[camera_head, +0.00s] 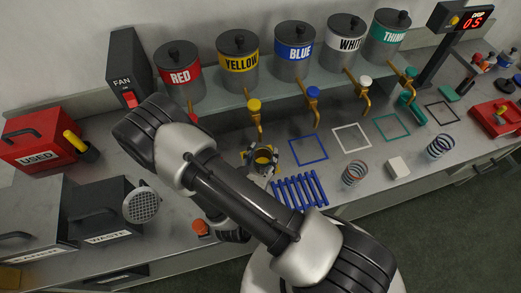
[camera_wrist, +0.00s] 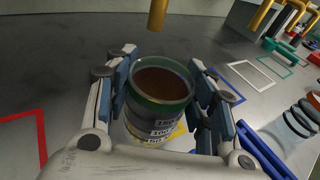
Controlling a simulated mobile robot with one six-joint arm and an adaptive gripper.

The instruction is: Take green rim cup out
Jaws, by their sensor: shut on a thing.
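The green rim cup (camera_wrist: 160,100) is a clear cup with a dark green rim and printed marks on its side. It stands upright in the wrist view, and its inside looks brownish. My gripper (camera_wrist: 165,105) is shut on it, with one blue-padded finger at each side. In the head view the gripper (camera_head: 260,160) is in front of the yellow tap (camera_head: 254,118), and the cup's inside looks yellow. A yellow patch (camera_wrist: 180,131) of the marked square shows under the cup. I cannot tell whether the cup touches the counter.
Taps from the red, yellow, blue, white and thinner cans hang over the counter. The yellow tap's spout (camera_wrist: 158,15) is just beyond the cup.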

